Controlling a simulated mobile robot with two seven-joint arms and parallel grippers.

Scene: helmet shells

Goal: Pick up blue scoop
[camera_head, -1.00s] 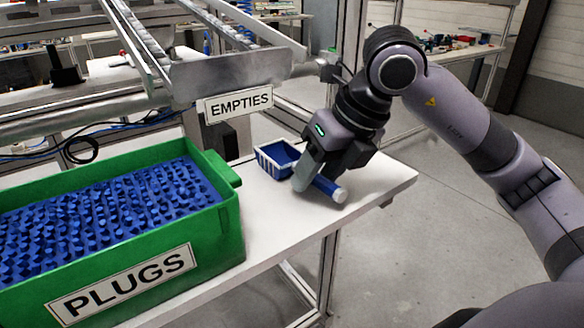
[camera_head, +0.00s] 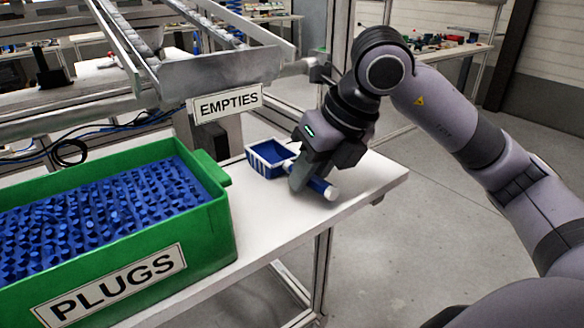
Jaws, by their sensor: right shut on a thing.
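The blue scoop (camera_head: 267,157) has a blue, white-edged tray-like head and a blue handle with a white end cap. It is at the far part of the white table, right of the green bin. My right gripper (camera_head: 300,180) is shut on the scoop's handle, with the handle's end sticking out to the right of the fingers. Part of the handle is hidden behind the fingers. I cannot tell whether the scoop is clear of the table. My left gripper is not in view.
A green bin (camera_head: 222,232) labelled PLUGS, full of blue plugs, stands on the white table (camera_head: 262,232) at left. A metal chute (camera_head: 215,75) with an EMPTIES sign (camera_head: 228,104) hangs above the table's far side. The table's right edge is clear.

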